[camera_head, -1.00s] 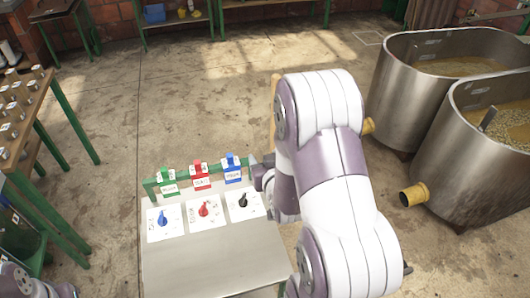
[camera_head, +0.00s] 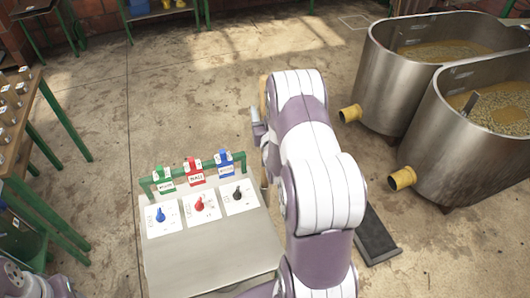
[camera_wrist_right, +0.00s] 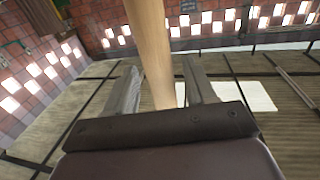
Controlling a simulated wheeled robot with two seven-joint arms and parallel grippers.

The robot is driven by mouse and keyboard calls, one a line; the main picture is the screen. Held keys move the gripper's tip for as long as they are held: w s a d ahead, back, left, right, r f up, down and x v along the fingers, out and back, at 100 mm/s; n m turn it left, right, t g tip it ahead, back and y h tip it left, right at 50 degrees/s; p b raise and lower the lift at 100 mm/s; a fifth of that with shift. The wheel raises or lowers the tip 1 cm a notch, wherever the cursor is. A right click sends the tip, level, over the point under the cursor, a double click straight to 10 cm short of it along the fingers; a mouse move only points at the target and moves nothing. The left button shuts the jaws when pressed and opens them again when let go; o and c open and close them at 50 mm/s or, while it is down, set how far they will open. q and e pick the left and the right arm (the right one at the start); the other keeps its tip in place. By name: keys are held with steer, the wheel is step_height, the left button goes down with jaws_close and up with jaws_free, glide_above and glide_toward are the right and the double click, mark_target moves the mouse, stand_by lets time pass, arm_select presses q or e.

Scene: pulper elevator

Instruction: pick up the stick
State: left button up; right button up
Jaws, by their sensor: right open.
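The stick is a pale wooden pole (camera_head: 263,97), standing roughly upright beyond the control panel and partly hidden by my right arm. In the right wrist view the stick (camera_wrist_right: 150,50) runs down from the top edge between the two fingers. My right gripper (camera_wrist_right: 162,88) is open, with one finger on each side of the stick and gaps visible beside it. In the head view the right gripper (camera_head: 258,128) shows at the left side of my arm, beside the stick. Part of my left arm shows at the bottom left; its gripper is not visible.
A metal control panel (camera_head: 205,258) with three knobs and green, red and blue tags stands in front. Steel tanks (camera_head: 400,85) with yellow outlets stand at the right. A wooden table (camera_head: 30,115) is at the left. Floor beyond the panel is clear.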

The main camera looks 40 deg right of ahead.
steer(key=shift+w, duration=0.1)
steer(key=shift+a, duration=0.1)
jaws_close()
steer(key=shift+r, duration=0.3)
step_height(320, 180, up, 18)
steer(key=b, duration=0.2)
steer(key=shift+f+b, duration=0.25)
steer(key=shift+b, duration=0.1)
